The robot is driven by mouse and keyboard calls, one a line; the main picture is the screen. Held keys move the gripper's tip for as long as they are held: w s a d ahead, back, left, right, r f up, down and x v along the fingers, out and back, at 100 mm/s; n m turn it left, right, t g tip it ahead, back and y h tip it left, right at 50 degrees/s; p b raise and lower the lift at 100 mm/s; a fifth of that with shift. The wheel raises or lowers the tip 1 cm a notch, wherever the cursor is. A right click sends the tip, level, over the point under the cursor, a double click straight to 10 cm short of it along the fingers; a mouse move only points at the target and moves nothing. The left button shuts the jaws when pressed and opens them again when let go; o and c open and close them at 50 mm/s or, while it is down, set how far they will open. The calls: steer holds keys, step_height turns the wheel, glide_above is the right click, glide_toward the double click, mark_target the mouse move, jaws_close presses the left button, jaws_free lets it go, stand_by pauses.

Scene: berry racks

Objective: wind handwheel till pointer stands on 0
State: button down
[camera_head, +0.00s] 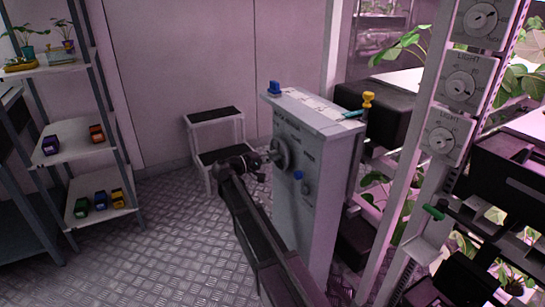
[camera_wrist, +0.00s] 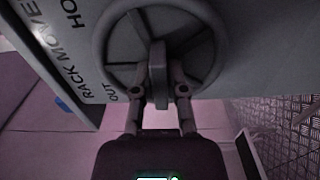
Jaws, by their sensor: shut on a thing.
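The grey handwheel (camera_head: 283,150) is on the front face of a tall grey cabinet (camera_head: 312,215). In the wrist view the handwheel (camera_wrist: 113,50) fills the top middle, a round rim with spokes. A grey upright grip (camera_wrist: 158,78) stands out from it. My gripper (camera_wrist: 160,94) has one finger on each side of this grip and is shut on it. In the head view my gripper (camera_head: 262,161) is at the left side of the wheel and hides part of it. I cannot make out a pointer or a 0 mark. "OUT" and "RACK MOVE" lettering shows beside the wheel.
A blue knob (camera_head: 298,175) is on the cabinet face below the wheel. A step stool (camera_head: 216,117) stands behind. Racks flank both sides. The floor (camera_head: 170,250) at left is clear.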

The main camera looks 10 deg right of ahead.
steer(key=c, duration=0.7)
jaws_free()
steer(key=shift+a, duration=0.15)
steer(key=v, duration=1.1)
steer(key=shift+s+a, duration=0.15)
steer(key=shift+a, duration=0.1)
